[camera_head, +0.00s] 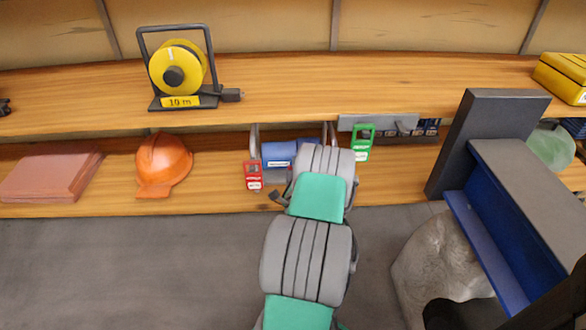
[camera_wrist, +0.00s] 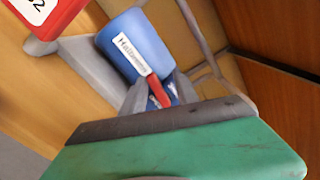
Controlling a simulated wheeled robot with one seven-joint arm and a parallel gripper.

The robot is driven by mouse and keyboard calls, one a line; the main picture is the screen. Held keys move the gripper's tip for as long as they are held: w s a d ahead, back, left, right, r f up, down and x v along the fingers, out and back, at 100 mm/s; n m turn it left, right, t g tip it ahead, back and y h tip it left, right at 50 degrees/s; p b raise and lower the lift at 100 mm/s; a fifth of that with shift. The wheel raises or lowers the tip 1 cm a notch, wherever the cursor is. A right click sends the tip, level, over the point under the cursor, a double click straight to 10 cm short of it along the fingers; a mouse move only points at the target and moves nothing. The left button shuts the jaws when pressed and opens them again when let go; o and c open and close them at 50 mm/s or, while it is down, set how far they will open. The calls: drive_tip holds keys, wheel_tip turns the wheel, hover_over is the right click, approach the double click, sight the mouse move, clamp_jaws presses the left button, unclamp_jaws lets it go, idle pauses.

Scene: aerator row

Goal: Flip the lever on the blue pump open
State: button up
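The blue pump (camera_head: 280,153) sits on the lower shelf in the head view, partly hidden by my arm. In the wrist view the blue pump (camera_wrist: 138,44) shows a white label on its body. Its short red lever (camera_wrist: 158,91) points down towards my gripper. My gripper (camera_wrist: 160,86) has its two grey fingers on either side of the lever, with blue showing between them. The fingers look apart, with no clear grip on the lever. Whether one finger touches it I cannot tell. In the head view my arm hides the fingers.
A red tag (camera_head: 253,175) and a green tag (camera_head: 362,143) flank the pump. A grey metal frame (camera_wrist: 88,62) stands beside it. An orange helmet (camera_head: 163,163) and reddish slabs (camera_head: 52,173) lie to the left. The upper shelf (camera_head: 290,88) overhangs the pump.

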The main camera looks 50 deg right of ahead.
drive_tip(key=shift+c, duration=0.3)
clamp_jaws()
drive_tip(key=n, duration=0.1)
drive_tip(key=f+n+b, duration=0.1)
drive_tip(key=shift+w+a+n+b, duration=0.1)
drive_tip(key=shift+n+b, duration=0.2)
drive_tip(key=shift+o, duration=0.3)
unclamp_jaws()
